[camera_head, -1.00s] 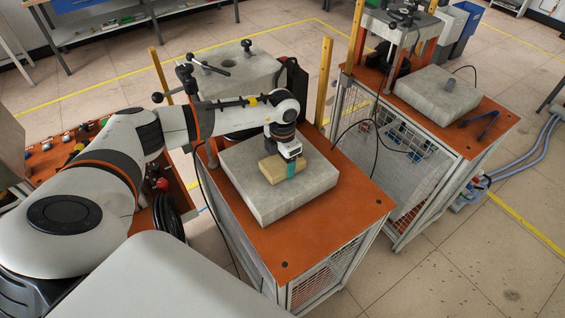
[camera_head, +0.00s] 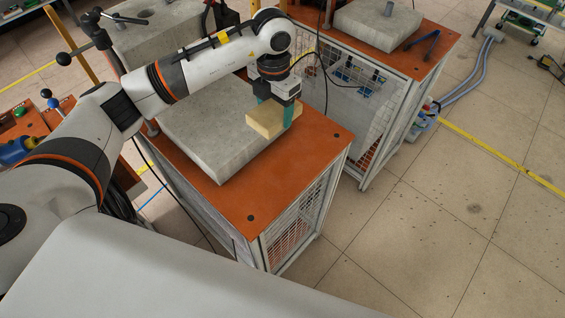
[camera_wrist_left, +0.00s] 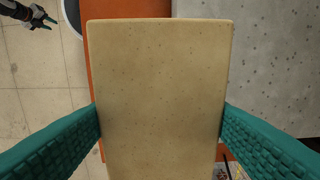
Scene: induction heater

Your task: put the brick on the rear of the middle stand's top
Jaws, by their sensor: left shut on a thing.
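The tan brick (camera_head: 268,120) is held between the teal fingers of my left gripper (camera_head: 275,110). It appears raised over the right corner of a grey slab (camera_head: 212,125), which lies on the orange top (camera_head: 245,190) of the nearest stand. In the left wrist view the brick (camera_wrist_left: 158,90) fills the middle, with a teal finger at each side. The slab (camera_wrist_left: 275,65) is to its right there, and an orange strip to its left.
A second orange-topped stand (camera_head: 425,45) with its own slab (camera_head: 378,22) is behind to the right. A concrete block with black handles (camera_head: 150,30) stands at the back left. Black cables hang between the stands. Bare orange top lies in front of the slab.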

